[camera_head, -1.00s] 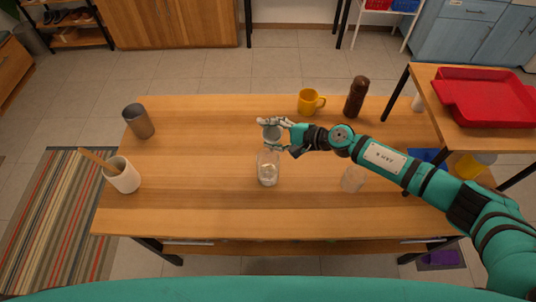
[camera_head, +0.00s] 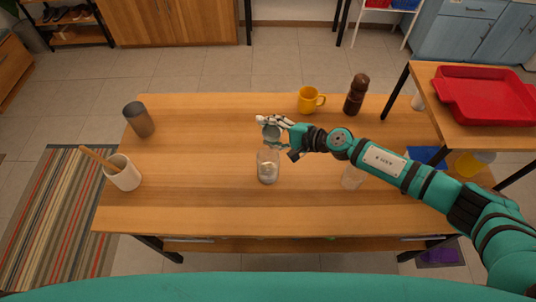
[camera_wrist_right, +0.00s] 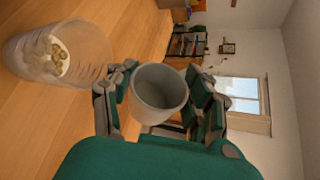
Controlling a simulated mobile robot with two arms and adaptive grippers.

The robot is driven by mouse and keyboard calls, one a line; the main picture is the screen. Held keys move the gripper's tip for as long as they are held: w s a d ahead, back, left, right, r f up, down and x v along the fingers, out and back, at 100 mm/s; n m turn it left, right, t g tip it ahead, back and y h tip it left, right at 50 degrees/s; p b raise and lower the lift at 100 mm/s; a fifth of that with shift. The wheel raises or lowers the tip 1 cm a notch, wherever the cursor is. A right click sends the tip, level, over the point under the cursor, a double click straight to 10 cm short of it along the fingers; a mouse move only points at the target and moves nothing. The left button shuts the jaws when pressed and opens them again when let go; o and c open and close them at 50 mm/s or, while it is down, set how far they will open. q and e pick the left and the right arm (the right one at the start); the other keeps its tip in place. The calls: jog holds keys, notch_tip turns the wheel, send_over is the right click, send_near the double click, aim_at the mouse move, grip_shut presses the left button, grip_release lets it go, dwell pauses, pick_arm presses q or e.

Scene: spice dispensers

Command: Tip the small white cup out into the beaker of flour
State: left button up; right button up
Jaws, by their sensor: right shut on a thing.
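The small white cup (camera_head: 271,132) is in my right gripper (camera_head: 273,130), shown in the head view just above and behind the beaker (camera_head: 267,170). In the right wrist view, the fingers of the right gripper are closed around the cup (camera_wrist_right: 160,92); it is tilted, with its open mouth towards the camera, and no contents can be made out in it. The clear beaker (camera_wrist_right: 62,50) stands on the table beside the cup, apart from it, with white flour and several tan pieces inside. My left gripper is not in view.
A second clear vessel (camera_head: 352,178) stands right of the beaker, under my right arm. A yellow mug (camera_head: 310,101) and brown bottle (camera_head: 356,95) stand behind. A grey tumbler (camera_head: 138,120) and white crock (camera_head: 123,174) stand left. The table's front (camera_head: 230,217) is clear.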

jog(key=shift+s+n+t, duration=0.1)
jog(key=shift+n+t, duration=0.2)
jog(key=shift+t, duration=0.1)
jog(key=shift+s+r+n+t+b, duration=0.2)
jog(key=shift+n+t+b, duration=0.2)
jog(key=shift+n, duration=0.2)
dwell(0.8)
jog(key=shift+s+a+n+t+b, duration=0.2)
jog(key=shift+s+n+t+b, duration=0.2)
jog(key=shift+s+n, duration=0.2)
dwell(0.4)
jog(key=shift+s+a+r+n+t+y+b, duration=0.2)
jog(key=shift+n+t+b, duration=0.25)
jog(key=shift+n+b, duration=0.3)
jog(key=shift+s+d+f+n+t+y+b, duration=0.1)
jog(key=shift+s+n+t+b, duration=0.15)
jog(key=shift+n+t+b, duration=0.35)
jog(key=shift+c, duration=0.2)
dwell(1.2)
jog(key=shift+s+a+n+t+y+b, duration=0.1)
jog(key=shift+s+n+t+y+b, duration=0.1)
jog(key=shift+n+b, duration=0.55)
jog(key=shift+s+a+n+t+y+b, duration=0.15)
jog(key=shift+n+b, duration=0.35)
jog(key=shift+b, duration=0.4)
dwell(0.8)
